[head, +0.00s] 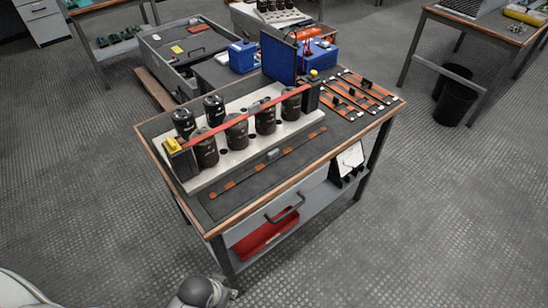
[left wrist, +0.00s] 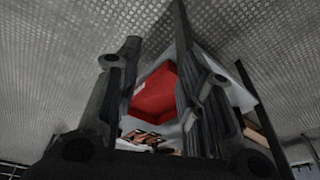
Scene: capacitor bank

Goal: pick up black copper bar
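The black copper bar (head: 245,174) lies along the front of the workbench top (head: 222,207). It is long, thin and dark, with copper-coloured ends and a small grey block (head: 273,154) at its middle. A similar red bar (head: 225,124) runs across the tops of the capacitors. My left gripper (head: 218,292) is at the bottom of the head view, in front of the bench and well apart from the black bar. In the left wrist view its two fingers (left wrist: 155,45) are spread with nothing held between them. My right gripper is not in view.
Several dark capacitors (head: 237,132) stand on a pale base behind the bar. Orange bars (head: 360,88) lie at the bench's back right. A handle (head: 286,213) sticks out at the front. A red bin (head: 265,233) is on the lower shelf; it also shows in the left wrist view (left wrist: 157,92).

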